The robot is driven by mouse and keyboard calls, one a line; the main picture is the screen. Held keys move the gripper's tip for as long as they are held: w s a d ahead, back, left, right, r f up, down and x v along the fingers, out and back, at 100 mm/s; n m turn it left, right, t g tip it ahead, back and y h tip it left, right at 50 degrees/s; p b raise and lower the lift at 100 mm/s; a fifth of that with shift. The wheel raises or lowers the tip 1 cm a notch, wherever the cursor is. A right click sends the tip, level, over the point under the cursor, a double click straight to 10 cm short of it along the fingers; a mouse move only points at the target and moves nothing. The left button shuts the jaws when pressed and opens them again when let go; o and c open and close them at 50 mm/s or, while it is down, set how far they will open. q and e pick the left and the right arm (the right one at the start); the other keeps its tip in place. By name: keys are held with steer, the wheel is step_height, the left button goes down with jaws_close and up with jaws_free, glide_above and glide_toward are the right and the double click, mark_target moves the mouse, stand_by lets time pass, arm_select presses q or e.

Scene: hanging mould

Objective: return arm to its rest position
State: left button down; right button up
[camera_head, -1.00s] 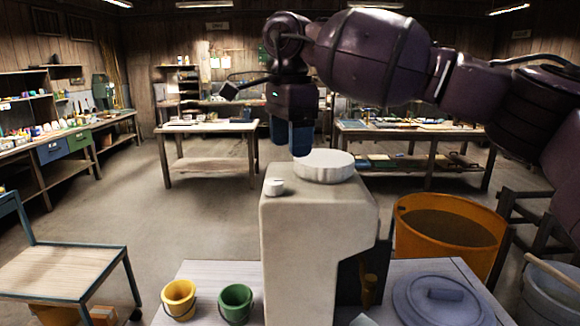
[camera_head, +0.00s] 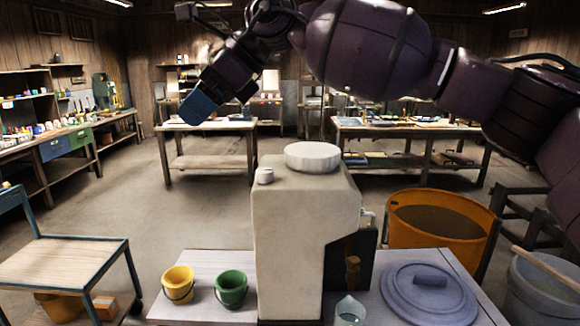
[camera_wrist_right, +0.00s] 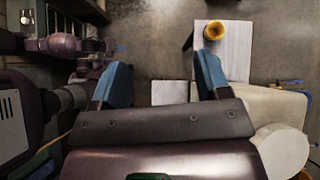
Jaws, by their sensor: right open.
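My right gripper (camera_head: 197,108) is up in the air at the upper left of the head view, left of the white mould (camera_head: 300,225), with its blue fingers tilted down to the left. In the right wrist view its two blue fingers (camera_wrist_right: 160,88) stand apart with nothing between them. The mould is a tall pale block with a round white cap (camera_head: 313,156) and a small white knob (camera_head: 265,175) on top. The gripper is clear of the mould. My left gripper is not in view.
A yellow bucket (camera_head: 178,284) and a green bucket (camera_head: 231,288) stand left of the mould on a pale table (camera_head: 203,262). A grey lid (camera_head: 428,292) and a glass jug (camera_head: 350,310) lie to its right, near an orange tub (camera_head: 437,225). Open floor lies behind the mould.

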steer(key=s+a+r+m+g+y, duration=0.3)
steer(key=a+m+y, duration=0.1)
steer(key=y, duration=0.3)
steer(key=w+d+f+m+t+y, duration=0.35)
steer(key=d+m+t, duration=0.3)
steer(key=m, duration=0.55)
steer(key=w+d+f+m+t+y, duration=0.2)
steer(key=w+d+f+m+t, duration=0.25)
steer(key=m+t, duration=0.5)
steer(key=d+f+m+t+h, duration=0.3)
steer(key=d+f+m+h, duration=0.45)
steer(key=f+m, duration=0.3)
steer(key=d+f+m+t+h, duration=0.3)
steer(key=d+f+m+h, duration=0.3)
steer(key=d+f+m, duration=0.45)
steer(key=s+d+f+m+g+h, duration=0.1)
steer(key=s+d+f+m+h, duration=0.3)
steer(key=f, duration=0.6)
steer(key=s+d+f+m+g+h, duration=0.15)
steer(key=s+d+f, duration=0.4)
steer(key=f, duration=0.55)
steer(key=s+d+f+m+g+h, duration=0.1)
steer(key=s+d+f+g, duration=0.1)
steer(key=s+f, duration=0.5)
steer(key=s+d+f+m+g+h, duration=0.2)
steer(key=s+d+f, duration=0.2)
steer(key=s, duration=0.9)
step_height(320, 180, down, 4)
steer(key=shift+d+r, duration=0.15)
steer(key=shift+d, duration=0.2)
